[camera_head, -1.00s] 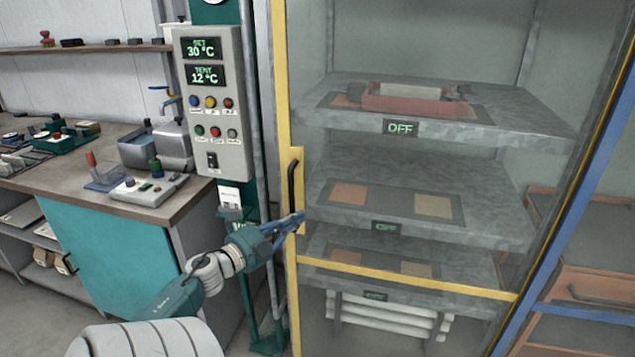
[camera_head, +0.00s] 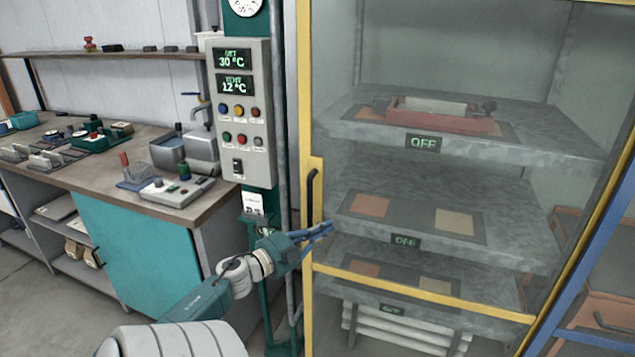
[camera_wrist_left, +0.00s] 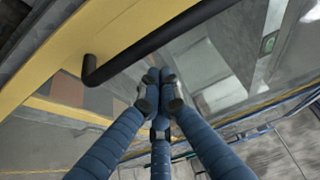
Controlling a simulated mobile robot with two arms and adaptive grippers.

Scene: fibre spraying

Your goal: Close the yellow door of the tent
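The tent's yellow-framed door (camera_head: 306,120) with its clear pane stands in front of the shelves in the head view; I cannot tell whether it sits flush. Its dark handle (camera_head: 312,190) is on the left upright. The handle (camera_wrist_left: 150,40) also shows in the left wrist view. My left gripper (camera_head: 326,229) is just below the handle, its blue fingers reaching across the yellow upright at the pane. In the left wrist view its fingertips (camera_wrist_left: 158,88) are together, with nothing visible between them, close below the handle; contact is unclear. My right gripper is not in view.
A control panel (camera_head: 243,110) on a green post (camera_head: 262,20) stands left of the door. A workbench (camera_head: 100,180) with tools is further left. Blue framing (camera_head: 590,255) and an orange drawer unit (camera_head: 590,305) are at the right.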

